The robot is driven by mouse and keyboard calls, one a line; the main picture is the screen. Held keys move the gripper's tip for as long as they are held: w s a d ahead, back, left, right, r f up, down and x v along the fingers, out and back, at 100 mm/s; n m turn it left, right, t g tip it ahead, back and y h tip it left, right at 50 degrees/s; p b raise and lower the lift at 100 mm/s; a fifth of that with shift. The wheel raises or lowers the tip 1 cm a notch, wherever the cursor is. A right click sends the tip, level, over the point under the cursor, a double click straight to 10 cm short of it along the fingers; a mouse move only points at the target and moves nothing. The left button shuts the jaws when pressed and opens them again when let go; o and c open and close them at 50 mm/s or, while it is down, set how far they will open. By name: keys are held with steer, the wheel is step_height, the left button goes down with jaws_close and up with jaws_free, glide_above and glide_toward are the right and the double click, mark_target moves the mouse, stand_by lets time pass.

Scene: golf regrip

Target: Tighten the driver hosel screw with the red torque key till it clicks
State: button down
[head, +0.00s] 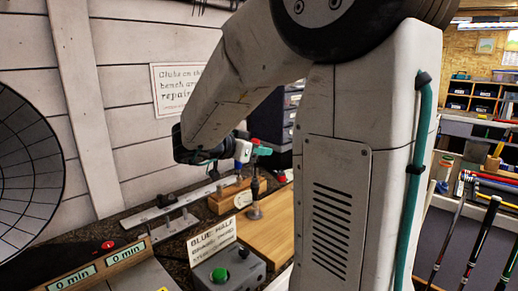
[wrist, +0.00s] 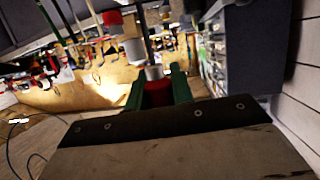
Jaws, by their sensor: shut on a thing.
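My gripper (wrist: 157,78) has green fingers, one on each side of a red handle, and is shut on it. I take this handle to be the red torque key (wrist: 157,94). A silver round piece sits just beyond it in the wrist view, with a thin dark rod in line behind. In the head view my gripper (head: 258,147) is above a dark upright post (head: 254,192) on the bench, with a bit of red showing at the fingers. I cannot make out the driver head or its hosel screw, nor whether the key touches anything.
A wooden board (head: 262,238) lies under the post. A metal rail (head: 168,208) runs along the back left. A grey box with a green button (head: 219,275) and a "BLUE HALF" sign (head: 212,242) stand in front. Clubs (head: 480,240) stand at the right.

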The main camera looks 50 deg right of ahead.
steer(key=shift+f, duration=0.65)
steer(key=c, duration=1.1)
jaws_free()
steer(key=v, duration=0.8)
steer(key=shift+d, duration=0.1)
